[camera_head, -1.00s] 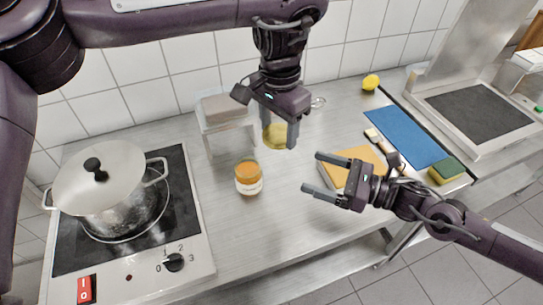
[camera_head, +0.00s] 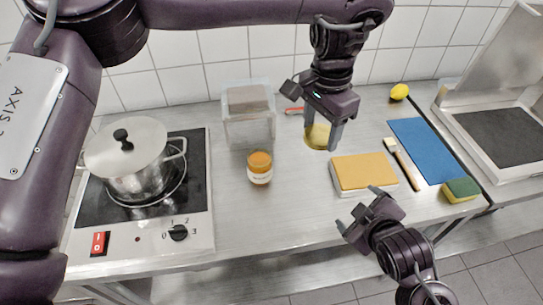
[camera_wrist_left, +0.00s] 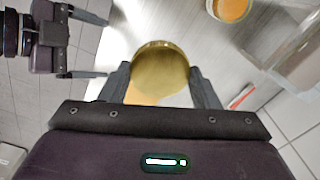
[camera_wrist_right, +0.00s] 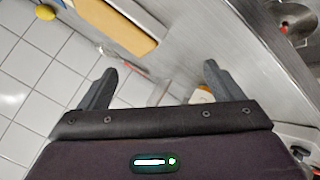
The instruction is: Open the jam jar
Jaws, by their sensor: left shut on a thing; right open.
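The jam jar (camera_head: 260,170) stands upright on the steel counter, with a pale label and an orange top surface. It also shows at the top of the left wrist view (camera_wrist_left: 232,8). My left gripper (camera_head: 320,138) is shut on a round gold lid (camera_wrist_left: 160,72), right of the jar and apart from it. The lid also shows between the fingers in the head view (camera_head: 317,137). My right gripper (camera_head: 357,208) is open and empty near the counter's front edge, right of the jar. Its spread fingers show in the right wrist view (camera_wrist_right: 160,85).
A pot (camera_head: 140,172) stands on the hob (camera_head: 197,204) at left. A clear container (camera_head: 248,128) is behind the jar. A yellow-topped block (camera_head: 364,172), brush (camera_head: 404,165), blue mat (camera_head: 424,150), sponge (camera_head: 462,188) and lemon (camera_head: 399,92) are at right. The counter before the jar is clear.

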